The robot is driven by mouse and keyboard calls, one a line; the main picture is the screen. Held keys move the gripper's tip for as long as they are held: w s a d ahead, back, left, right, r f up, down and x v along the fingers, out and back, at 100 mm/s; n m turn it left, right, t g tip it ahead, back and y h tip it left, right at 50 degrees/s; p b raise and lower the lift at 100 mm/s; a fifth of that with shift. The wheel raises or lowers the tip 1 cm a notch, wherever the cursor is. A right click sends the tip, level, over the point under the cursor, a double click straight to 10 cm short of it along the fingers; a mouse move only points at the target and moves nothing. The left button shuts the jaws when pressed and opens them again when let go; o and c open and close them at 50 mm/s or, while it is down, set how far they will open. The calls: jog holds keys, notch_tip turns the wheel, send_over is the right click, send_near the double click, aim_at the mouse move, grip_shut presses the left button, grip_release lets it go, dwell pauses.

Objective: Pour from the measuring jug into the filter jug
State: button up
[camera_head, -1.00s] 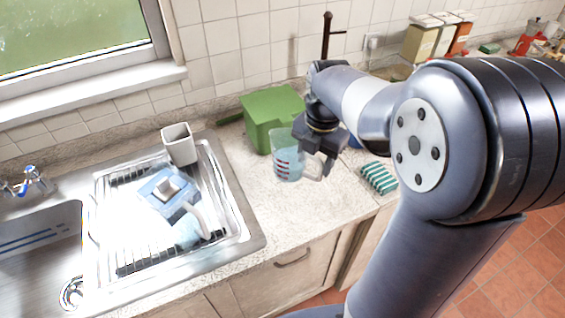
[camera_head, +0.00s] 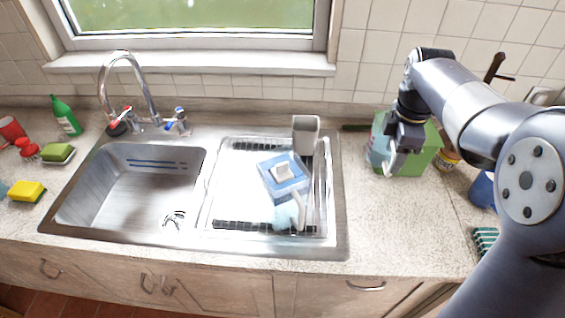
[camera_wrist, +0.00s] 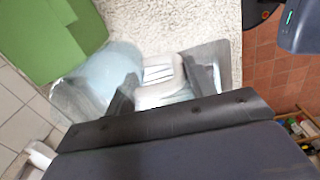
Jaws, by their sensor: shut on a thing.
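The measuring jug (camera_head: 377,152) is clear, faintly blue plastic. In the head view it is in front of the green box, right of the draining board. My gripper (camera_head: 394,158) is shut on its handle. In the wrist view the white handle lies between the fingers (camera_wrist: 168,88), with the clear jug body (camera_wrist: 98,82) to the left. The jug looks roughly upright; its contents cannot be made out. The filter jug (camera_head: 286,182), with a blue lid and white handle, stands on the draining board, left of my gripper. The handle points toward the front right.
A grey cup (camera_head: 306,134) stands behind the filter jug. The sink basin (camera_head: 140,185) and tap (camera_head: 128,85) are to the left. The green box (camera_head: 418,158) is close behind my gripper. A striped sponge (camera_head: 485,240) lies right. The counter between drainer and sponge is clear.

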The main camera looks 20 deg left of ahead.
jog(key=w+a+r+m+p, duration=0.1)
jog(key=a+r+m, duration=0.3)
jog(key=a, duration=0.7)
jog(key=a+r+m+p, duration=0.1)
jog(key=a+m+p, duration=0.1)
jog(key=a+m, duration=0.65)
jog(key=s+a+r+m+p, duration=0.1)
jog(key=s+a+m, duration=0.3)
jog(key=a, duration=0.7)
jog(key=s+a+r+m+p, duration=0.1)
jog(key=s+a+r+m, duration=0.1)
jog(key=s+a+m, duration=0.2)
jog(key=s+a, duration=0.3)
jog(key=a, duration=0.4)
jog(key=shift+s+h+p, duration=0.15)
jog(key=shift+h+p, duration=0.15)
jog(key=shift+p, duration=0.05)
jog(key=d+r+y, duration=0.3)
jog(key=d+y, duration=0.6)
jog(key=shift+d+r+y, duration=0.25)
jog(key=shift+r+y, duration=0.05)
jog(key=shift+r, duration=0.1)
